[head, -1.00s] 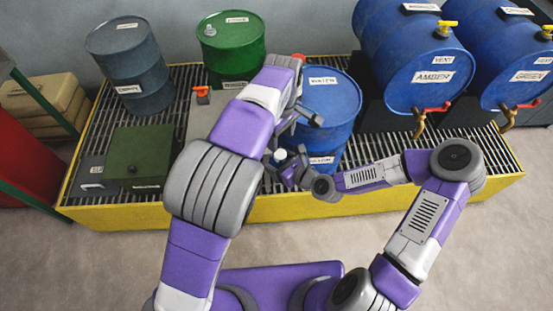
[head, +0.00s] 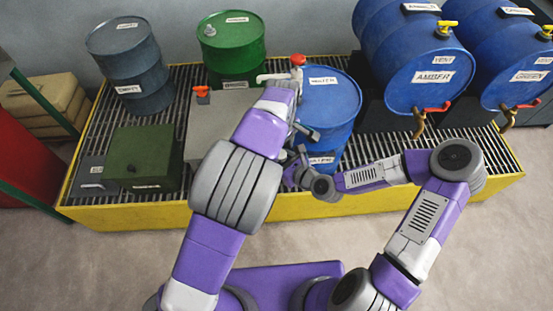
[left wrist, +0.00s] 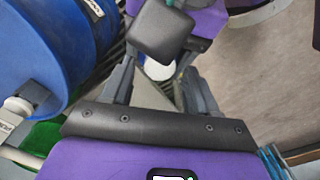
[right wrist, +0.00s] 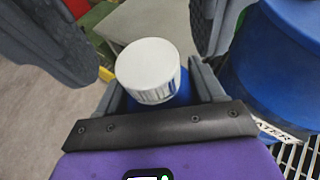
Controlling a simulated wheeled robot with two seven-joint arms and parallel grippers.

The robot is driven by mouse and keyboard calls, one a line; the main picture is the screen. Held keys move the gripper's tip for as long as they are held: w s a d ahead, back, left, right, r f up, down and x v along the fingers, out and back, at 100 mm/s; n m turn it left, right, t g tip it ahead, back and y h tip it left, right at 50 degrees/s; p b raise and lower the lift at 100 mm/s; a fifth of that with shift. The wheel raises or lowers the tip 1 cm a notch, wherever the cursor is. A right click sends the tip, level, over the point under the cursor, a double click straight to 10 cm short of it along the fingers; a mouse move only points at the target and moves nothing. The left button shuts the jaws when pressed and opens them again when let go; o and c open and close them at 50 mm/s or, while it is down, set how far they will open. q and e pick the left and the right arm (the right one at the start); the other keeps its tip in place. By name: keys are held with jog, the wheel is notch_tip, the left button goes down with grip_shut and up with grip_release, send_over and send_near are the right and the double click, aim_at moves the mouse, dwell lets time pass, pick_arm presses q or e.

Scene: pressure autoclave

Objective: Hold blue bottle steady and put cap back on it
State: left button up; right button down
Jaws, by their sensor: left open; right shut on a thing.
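The blue bottle (right wrist: 168,101) stands between the fingers of my right gripper (head: 294,168), which is shut on it, in the right wrist view. The white ribbed cap (right wrist: 148,68) sits on top of the bottle; whether it is screwed down I cannot tell. My left gripper (head: 303,133) is open, its dark fingers spread on either side of the cap with gaps. The cap also shows between those fingers in the left wrist view (left wrist: 158,70). In the head view my left arm hides the bottle and cap.
A blue WATER drum (head: 330,98) stands close behind and right of my grippers. A grey box (head: 208,125) and a green box (head: 130,158) are to the left on the yellow-edged grating (head: 400,196). Blue AMBER (head: 430,78) and GREEN drums lie right.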

pick_arm(q)
jog(key=shift+f, duration=0.75)
jog(key=shift+c, duration=0.3)
jog(key=c, duration=1)
jog(key=m, duration=0.3)
jog(key=o, duration=1.1)
jog(key=shift+o, duration=0.2)
